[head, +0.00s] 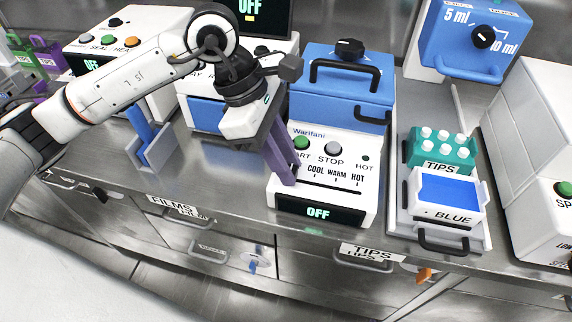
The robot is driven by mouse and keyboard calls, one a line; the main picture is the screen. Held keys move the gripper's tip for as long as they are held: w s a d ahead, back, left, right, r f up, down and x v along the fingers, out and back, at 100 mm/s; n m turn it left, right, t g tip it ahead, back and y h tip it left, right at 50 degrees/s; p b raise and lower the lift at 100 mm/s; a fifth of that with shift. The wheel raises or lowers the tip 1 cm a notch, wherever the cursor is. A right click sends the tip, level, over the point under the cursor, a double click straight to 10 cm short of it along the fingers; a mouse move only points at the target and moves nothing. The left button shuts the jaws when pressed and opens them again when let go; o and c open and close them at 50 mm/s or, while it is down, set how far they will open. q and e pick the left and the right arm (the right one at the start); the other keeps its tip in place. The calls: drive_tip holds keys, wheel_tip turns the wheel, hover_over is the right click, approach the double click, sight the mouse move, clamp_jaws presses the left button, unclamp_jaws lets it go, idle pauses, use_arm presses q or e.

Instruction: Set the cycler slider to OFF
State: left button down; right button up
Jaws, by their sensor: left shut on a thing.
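The cycler (325,150) is a white box with a blue lid in the middle of the bench. Its front has a green START button, a grey STOP button and a slider track (340,189) marked COOL, WARM and HOT. Its display (318,212) reads OFF. My left gripper (288,182) reaches down from the upper left, its purple fingers shut at the left end of the track, left of COOL. The slider knob is hidden by the fingers, which appear shut on it. My right gripper is not in view.
A blue-lidded box with a black knob (347,48) tops the cycler. To its right, a grey tray (397,215) holds a teal TIPS rack (440,155) and a BLUE reservoir (448,192). Left is a blue stand (142,128). Drawers line the bench front.

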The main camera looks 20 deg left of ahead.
use_arm(q)
drive_tip(key=shift+a, duration=0.2)
drive_tip(key=c, duration=1.5)
unclamp_jaws()
drive_tip(key=shift+a, duration=0.1)
drive_tip(key=v, duration=1)
drive_tip(key=shift+s+r, duration=0.1)
drive_tip(key=shift+r, duration=0.05)
drive_tip(key=shift+s, duration=0.1)
